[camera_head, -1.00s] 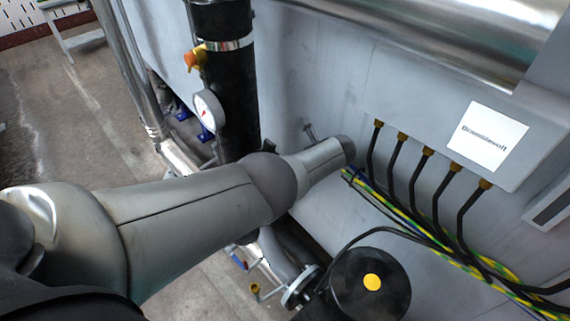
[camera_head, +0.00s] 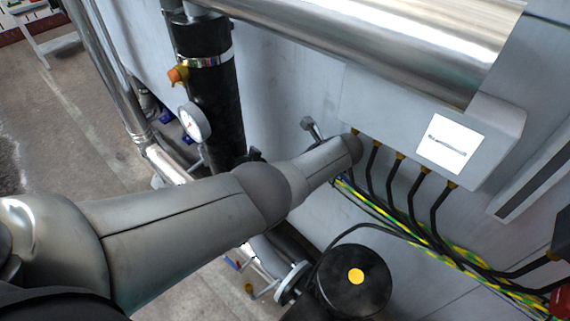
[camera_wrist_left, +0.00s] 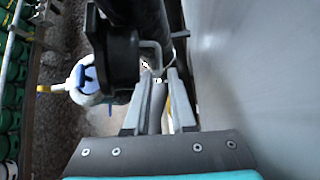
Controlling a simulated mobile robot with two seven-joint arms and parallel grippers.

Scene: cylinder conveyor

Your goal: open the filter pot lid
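A black upright cylinder (camera_head: 222,110) with a bright metal band near its top stands beyond my left arm in the head view; I cannot tell for certain if it is the filter pot. A small grey T-shaped piece (camera_head: 312,127) rises behind my forearm; what it belongs to is hidden. My left gripper (camera_wrist_left: 160,80) shows in the left wrist view, its two grey fingers apart. A grey strip shows between them, and a bent metal bracket (camera_wrist_left: 151,50) sits by their tips next to a black body (camera_wrist_left: 122,58). My right gripper is out of view.
A pressure gauge (camera_head: 194,122) and an orange valve (camera_head: 178,75) project from the cylinder. A large shiny pipe (camera_head: 380,40) runs above. Black cables (camera_head: 412,185) hang at right. A black drum (camera_head: 352,280) with a yellow dot stands low in front.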

